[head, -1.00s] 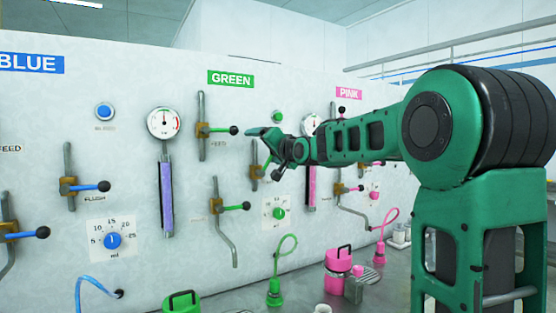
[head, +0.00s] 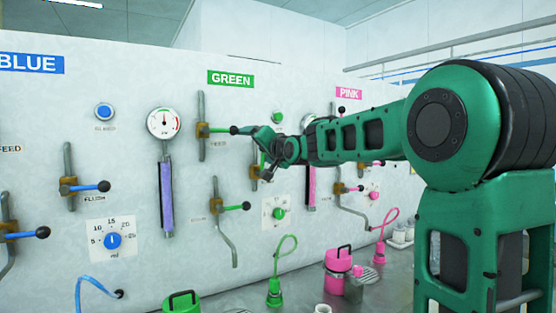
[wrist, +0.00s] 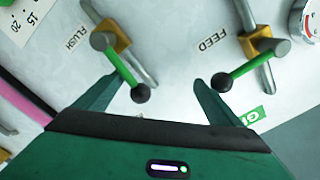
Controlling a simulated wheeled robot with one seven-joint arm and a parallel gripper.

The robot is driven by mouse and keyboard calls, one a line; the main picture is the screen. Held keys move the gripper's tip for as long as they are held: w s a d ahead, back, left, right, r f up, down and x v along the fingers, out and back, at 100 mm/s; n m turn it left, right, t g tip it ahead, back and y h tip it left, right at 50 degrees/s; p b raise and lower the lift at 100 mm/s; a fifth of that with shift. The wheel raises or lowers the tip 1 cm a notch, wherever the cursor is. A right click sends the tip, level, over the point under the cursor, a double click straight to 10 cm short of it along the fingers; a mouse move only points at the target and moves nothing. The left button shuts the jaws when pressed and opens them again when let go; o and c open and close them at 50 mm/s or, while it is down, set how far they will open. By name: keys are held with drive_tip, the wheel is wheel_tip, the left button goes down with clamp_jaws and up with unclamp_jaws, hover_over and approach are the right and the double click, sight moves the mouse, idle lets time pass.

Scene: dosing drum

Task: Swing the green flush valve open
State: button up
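The green flush valve (wrist: 121,60) has a green lever with a black ball end, on a brass body and grey pipe beside the FLUSH label. In the head view the flush valve (head: 255,171) is partly hidden by my gripper (head: 262,138). In the wrist view my gripper (wrist: 155,82) is open. The lever's black ball shows between the two fingers, nearer the left one. I cannot tell whether a finger touches it. The green feed valve (wrist: 254,62) lies to the right, its ball just beyond the right fingertip.
The feed lever (head: 218,130) shows close to my gripper in the head view. Another green lever (head: 232,207) is below. A gauge (head: 163,123), a green dial (head: 279,213) and a green button (head: 278,117) are on the wall. Pink valves are to the right.

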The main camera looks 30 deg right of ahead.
drive_tip(key=shift+a, duration=0.4)
drive_tip(key=shift+d+f, duration=0.4)
drive_tip(key=shift+f, duration=0.05)
drive_tip(key=shift+d, duration=0.1)
drive_tip(key=s, duration=0.9)
drive_tip(key=shift+d, duration=0.25)
drive_tip(key=shift+f, duration=0.1)
idle(0.5)
